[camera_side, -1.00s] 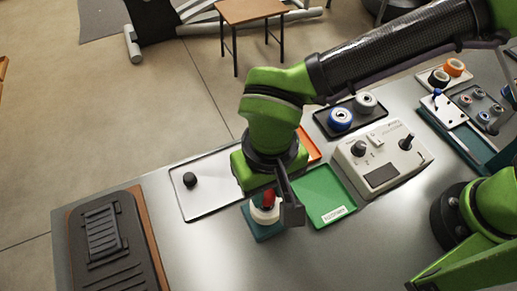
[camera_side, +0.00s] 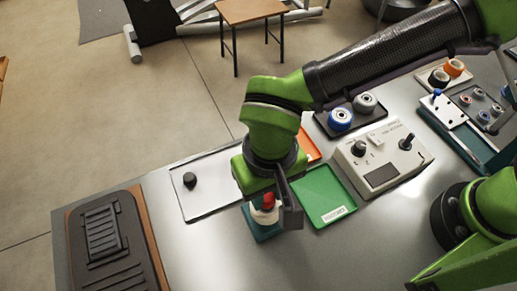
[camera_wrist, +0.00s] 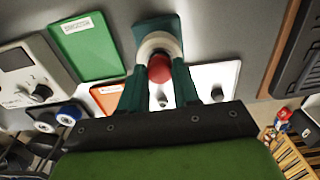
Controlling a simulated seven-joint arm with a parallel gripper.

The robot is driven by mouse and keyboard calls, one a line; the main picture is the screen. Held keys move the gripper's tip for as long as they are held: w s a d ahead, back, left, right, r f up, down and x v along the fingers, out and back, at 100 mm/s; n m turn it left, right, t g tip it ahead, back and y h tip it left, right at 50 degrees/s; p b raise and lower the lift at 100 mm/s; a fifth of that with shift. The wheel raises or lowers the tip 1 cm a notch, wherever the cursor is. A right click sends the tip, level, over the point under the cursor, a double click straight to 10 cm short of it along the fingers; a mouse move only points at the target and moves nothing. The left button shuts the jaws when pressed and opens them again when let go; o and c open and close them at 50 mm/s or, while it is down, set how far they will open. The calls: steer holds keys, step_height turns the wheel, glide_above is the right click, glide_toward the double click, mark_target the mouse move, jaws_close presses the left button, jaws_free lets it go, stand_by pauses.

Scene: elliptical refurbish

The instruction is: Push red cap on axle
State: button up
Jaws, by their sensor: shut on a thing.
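The red cap (camera_side: 268,201) sits at the top of a white ring-shaped part (camera_side: 262,215) on a teal base (camera_side: 262,233). In the wrist view the red cap (camera_wrist: 159,69) is between my two fingertips, in front of the white ring (camera_wrist: 160,43). My gripper (camera_wrist: 158,82) is shut on the red cap and points down over the white part. In the side view a dark finger of my gripper (camera_side: 284,205) stands right beside the cap. The axle is hidden under the cap and ring.
A green tray (camera_side: 325,196) lies just right of the base. A white tray with a black knob (camera_side: 190,180) is to the left. A grey control box (camera_side: 383,160) and a dark tray with rollers (camera_side: 352,115) stand behind right. A dark pedal (camera_side: 105,235) lies at left front.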

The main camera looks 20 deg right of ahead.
steer(key=shift+f, duration=0.65)
stand_by(0.8)
steer(key=o, duration=1.1)
steer(key=shift+r, duration=0.1)
step_height(320, 180, up, 17)
steer(key=shift+f, duration=0.1)
